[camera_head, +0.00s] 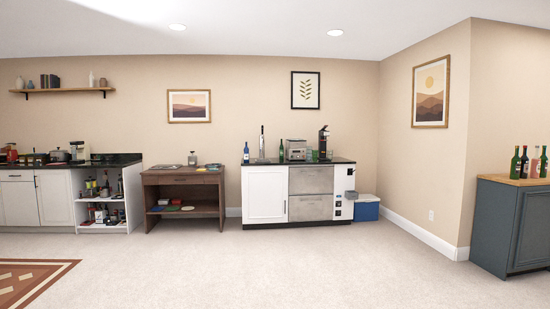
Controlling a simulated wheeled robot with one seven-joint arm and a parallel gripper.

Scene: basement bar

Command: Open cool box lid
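The cool box (367,210) is a small blue box with a white lid (368,198). It stands on the floor at the right end of the bar unit, close to the back wall near the room's corner. The lid looks shut. The box's left side is partly hidden by the bar unit. The box is far across the room from me. My gripper and arm do not show in the head view.
The bar unit (297,194) has a white door, grey drawers and a black top with bottles and machines. A wooden desk (186,179) stands left of it. A dark cabinet (513,226) is at the right. The carpet (270,270) between is clear.

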